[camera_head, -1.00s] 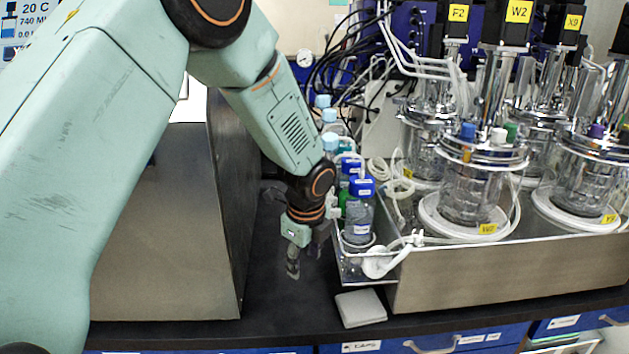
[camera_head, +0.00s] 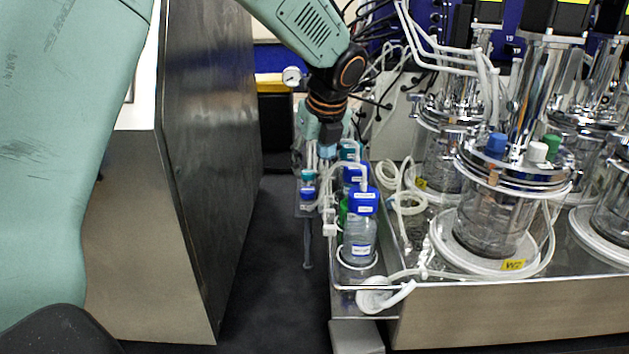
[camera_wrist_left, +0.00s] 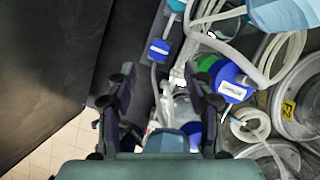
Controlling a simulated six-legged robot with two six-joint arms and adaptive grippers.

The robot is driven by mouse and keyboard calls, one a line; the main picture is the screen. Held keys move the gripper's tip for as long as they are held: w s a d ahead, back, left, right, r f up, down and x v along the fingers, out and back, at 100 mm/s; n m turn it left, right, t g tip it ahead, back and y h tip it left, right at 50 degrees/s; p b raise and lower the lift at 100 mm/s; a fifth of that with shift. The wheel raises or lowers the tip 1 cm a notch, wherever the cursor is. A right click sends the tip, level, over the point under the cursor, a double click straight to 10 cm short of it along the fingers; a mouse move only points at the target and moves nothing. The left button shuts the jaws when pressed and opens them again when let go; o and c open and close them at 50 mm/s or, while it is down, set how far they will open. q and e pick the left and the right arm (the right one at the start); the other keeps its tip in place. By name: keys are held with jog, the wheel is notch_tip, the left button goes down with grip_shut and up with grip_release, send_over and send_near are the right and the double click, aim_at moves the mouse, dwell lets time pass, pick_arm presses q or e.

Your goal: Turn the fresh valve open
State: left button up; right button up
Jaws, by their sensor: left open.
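Small blue-and-teal fittings (camera_head: 307,185) hang on a thin stand left of the bottle tray; they may be valves, but I cannot read which is the fresh one. A blue fitting with a white label on a tube also shows in the left wrist view (camera_wrist_left: 158,50). My left gripper (camera_wrist_left: 160,74) is open, its dark fingers spread apart, with the labelled fitting just beyond the fingertips. In the head view my left wrist hangs above the back of the tray, and its fingertips are hard to make out. My right gripper is not in view.
A metal tray (camera_head: 375,308) holds blue-capped bottles (camera_head: 361,232) with white tubing. Glass bioreactors (camera_head: 490,225) stand on the right. A large metal cabinet (camera_head: 205,150) stands on the left. A dark strip of bench (camera_head: 275,270) between cabinet and tray is clear.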

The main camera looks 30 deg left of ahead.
aim_at(307, 190)
pick_arm(q)
jog(key=x, duration=0.7)
jog(key=shift+s+f+b, duration=0.1)
jog(key=shift+s+b, duration=0.05)
jog(key=shift+b, duration=0.25)
jog(key=shift+a+f, duration=0.2)
jog(key=shift+s+d+r, duration=0.1)
jog(key=shift+d+r, duration=0.1)
jog(key=shift+d, duration=0.35)
jog(key=shift+c, duration=0.6)
jog(key=shift+a+f, duration=0.2)
jog(key=shift+a, duration=0.2)
jog(key=c, duration=0.5)
grip_shut()
